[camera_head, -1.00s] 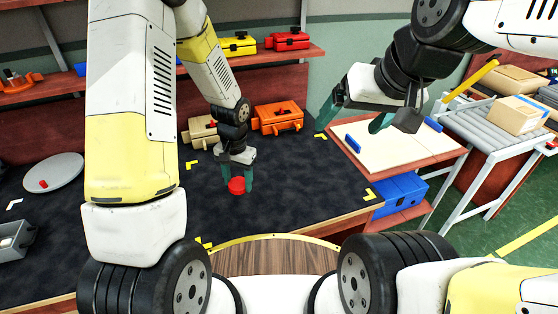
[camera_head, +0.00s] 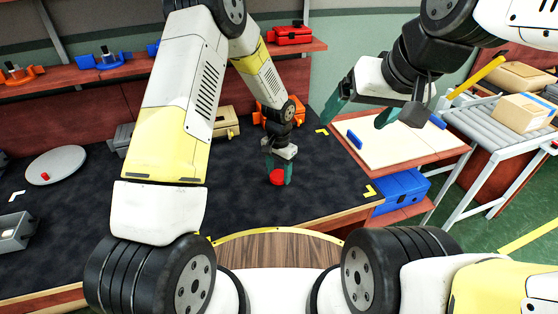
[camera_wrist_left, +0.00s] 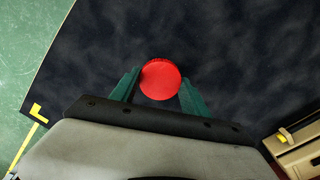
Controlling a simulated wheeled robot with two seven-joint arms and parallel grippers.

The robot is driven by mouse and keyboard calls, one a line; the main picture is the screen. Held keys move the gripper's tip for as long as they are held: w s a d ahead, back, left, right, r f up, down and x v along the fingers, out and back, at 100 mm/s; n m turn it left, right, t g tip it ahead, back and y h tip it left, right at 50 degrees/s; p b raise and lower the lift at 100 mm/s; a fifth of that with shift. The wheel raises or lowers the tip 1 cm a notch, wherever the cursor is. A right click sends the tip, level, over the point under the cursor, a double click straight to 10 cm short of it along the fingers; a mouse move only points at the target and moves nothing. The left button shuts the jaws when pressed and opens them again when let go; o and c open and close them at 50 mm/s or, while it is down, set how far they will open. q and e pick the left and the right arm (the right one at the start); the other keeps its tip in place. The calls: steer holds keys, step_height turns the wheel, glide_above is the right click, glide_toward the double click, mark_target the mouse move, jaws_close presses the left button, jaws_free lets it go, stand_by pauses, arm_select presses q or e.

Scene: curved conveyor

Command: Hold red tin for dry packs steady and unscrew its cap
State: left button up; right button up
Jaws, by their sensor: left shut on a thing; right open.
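The red tin (camera_head: 276,177) is a small red round thing, held between the green fingers of my left gripper (camera_head: 279,173) over the dark mat. In the left wrist view the red tin (camera_wrist_left: 160,79) shows as a flat red disc between the two fingertips. Whether the tin touches the mat is hard to tell, and its lower part is hidden. The line between cap and body cannot be made out. My right gripper (camera_head: 359,112) is open and empty, well to the right of the tin, above the pale board.
The dark mat (camera_head: 300,206) is clear around the tin. A grey disc (camera_head: 70,160) with a small red piece lies at left. Tan (camera_head: 226,122) and orange (camera_head: 268,118) boxes stand behind. A pale board (camera_head: 405,150) and roller conveyor (camera_head: 470,125) are at right.

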mark_target(279, 174)
arm_select(q)
steer(key=shift+w+d+f, duration=0.1)
steer(key=shift+w, duration=0.1)
steer(key=shift+f, duration=1.7)
steer(key=o, duration=1.6)
steer(key=shift+f, duration=0.1)
steer(key=shift+c, duration=0.2)
